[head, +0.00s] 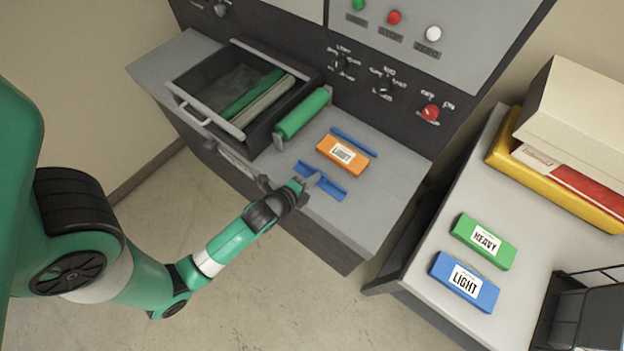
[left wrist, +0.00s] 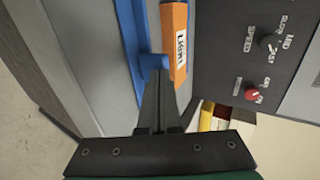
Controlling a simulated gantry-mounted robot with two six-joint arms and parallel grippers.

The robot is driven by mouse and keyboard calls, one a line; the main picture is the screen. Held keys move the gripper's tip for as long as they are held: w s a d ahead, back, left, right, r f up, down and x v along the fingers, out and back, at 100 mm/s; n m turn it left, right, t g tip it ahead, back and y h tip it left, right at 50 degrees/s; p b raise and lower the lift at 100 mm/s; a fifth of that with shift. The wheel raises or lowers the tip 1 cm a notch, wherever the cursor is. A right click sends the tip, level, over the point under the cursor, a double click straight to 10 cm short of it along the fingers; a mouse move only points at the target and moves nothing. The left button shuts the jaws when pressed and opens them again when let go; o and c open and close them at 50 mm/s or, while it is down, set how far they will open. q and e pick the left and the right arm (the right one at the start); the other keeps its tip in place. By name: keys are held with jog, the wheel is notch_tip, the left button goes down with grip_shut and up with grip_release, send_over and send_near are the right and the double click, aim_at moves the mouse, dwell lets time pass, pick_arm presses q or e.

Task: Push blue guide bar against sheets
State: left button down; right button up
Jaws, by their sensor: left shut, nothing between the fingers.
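A second blue bar (head: 356,144) lies along the block's far side. My left gripper (head: 308,182) is shut and empty at the near bar. In the left wrist view its fingertips (left wrist: 155,76) are at the blue tab of the bar (left wrist: 128,25), beside the orange block (left wrist: 174,42). I cannot tell whether they touch the tab. My right gripper is not in view.
A green roller (head: 303,113) and an open drawer with a handle (head: 192,112) stand left of the block. The control panel with knobs (head: 430,112) rises behind. A side table at right holds a green HEAVY block (head: 465,229) and a blue LIGHT block (head: 447,270).

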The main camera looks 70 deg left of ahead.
pick_arm(q)
send_over(330, 170)
jog(key=shift+w+a, duration=0.15)
jog(key=shift+a, duration=0.05)
jog(key=shift+f, duration=0.1)
jog(key=shift+s+d+p, duration=0.2)
jog(key=shift+p, duration=0.3)
jog(key=s, duration=0.1)
jog(key=s+d+p, duration=0.1)
jog(key=s+d, duration=0.1)
jog(key=shift+r+p, duration=0.25)
jog(key=shift+p, duration=0.1)
jog(key=p+v, duration=0.2)
jog(key=v, duration=0.7)
jog(key=shift+s, duration=0.4)
jog(key=shift+d+r, duration=0.1)
jog(key=shift+d, duration=0.05)
